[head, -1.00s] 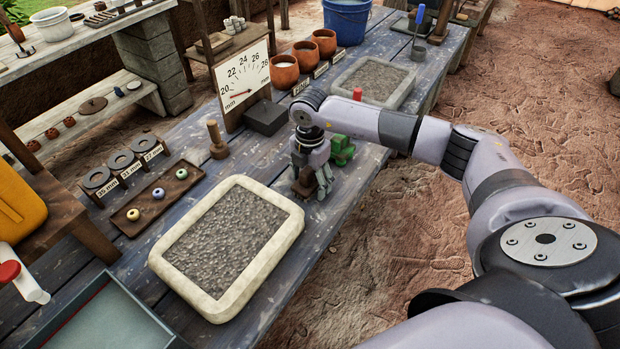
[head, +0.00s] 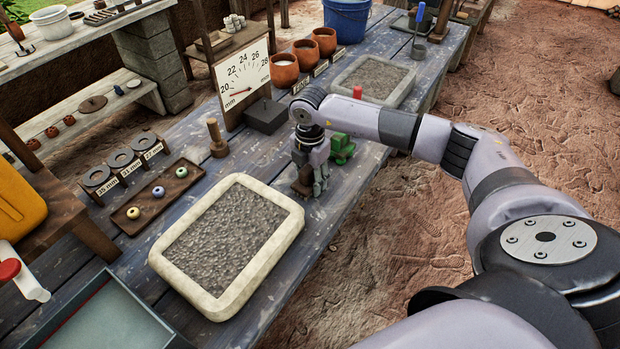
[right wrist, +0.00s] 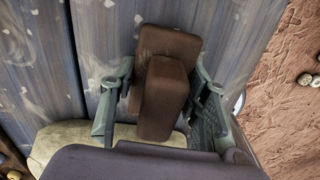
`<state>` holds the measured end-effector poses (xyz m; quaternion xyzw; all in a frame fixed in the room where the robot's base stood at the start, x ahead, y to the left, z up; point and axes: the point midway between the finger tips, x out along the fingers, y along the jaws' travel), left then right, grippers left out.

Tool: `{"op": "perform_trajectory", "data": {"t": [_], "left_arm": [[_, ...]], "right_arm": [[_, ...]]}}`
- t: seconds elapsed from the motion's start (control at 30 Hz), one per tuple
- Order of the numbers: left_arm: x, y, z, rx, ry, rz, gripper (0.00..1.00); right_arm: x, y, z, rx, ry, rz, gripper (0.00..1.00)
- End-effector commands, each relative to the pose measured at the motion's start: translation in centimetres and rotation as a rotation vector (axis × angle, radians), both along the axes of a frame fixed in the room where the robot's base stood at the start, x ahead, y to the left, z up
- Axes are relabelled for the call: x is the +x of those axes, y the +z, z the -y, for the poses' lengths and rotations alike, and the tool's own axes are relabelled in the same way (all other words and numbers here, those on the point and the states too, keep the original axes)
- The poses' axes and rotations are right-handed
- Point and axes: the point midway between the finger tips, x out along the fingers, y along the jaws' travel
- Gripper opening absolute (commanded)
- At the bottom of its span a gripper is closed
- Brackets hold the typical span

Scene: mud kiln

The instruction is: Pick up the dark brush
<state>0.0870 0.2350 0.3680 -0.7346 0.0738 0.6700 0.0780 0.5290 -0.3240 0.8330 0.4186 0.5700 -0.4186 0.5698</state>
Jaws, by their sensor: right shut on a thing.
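The dark brush (right wrist: 162,85) is a brown block with a raised brown grip along it. It fills the middle of the right wrist view, and a small part of it shows in the head view (head: 301,187). My right gripper (head: 310,189) points down over the table, with its fingers on either side of the brush. In the right wrist view the gripper (right wrist: 163,72) is shut on the brush, which still appears to be at the tabletop. My left gripper is in neither view.
A pale-rimmed tray of grey grit (head: 293,222) lies just in front. A green object (head: 342,149) stands close behind my right gripper. A dark block (head: 265,116), a wooden peg-like tool (head: 217,140) and a dial board (head: 245,83) stand to the left.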

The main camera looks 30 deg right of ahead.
Motion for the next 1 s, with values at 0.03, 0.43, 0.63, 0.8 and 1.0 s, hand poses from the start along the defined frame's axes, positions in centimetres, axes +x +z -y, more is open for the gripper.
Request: {"op": "perform_trajectory", "data": {"t": [0.03,0.43,0.63,0.8,1.0], "left_arm": [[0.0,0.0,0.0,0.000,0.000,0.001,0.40],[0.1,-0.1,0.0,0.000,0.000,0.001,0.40],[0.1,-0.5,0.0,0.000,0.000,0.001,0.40],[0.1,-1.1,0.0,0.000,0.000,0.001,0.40],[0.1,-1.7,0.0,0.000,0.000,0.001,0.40]], "right_arm": [[0.0,0.1,0.0,0.000,0.000,0.001,0.11],[0.1,1.0,0.0,0.000,0.000,0.003,0.11],[0.2,4.2,0.0,0.001,0.001,0.006,0.11],[0.2,9.0,0.0,0.000,0.001,0.009,0.11],[0.1,14.7,0.0,0.000,0.000,0.007,0.11]]}}
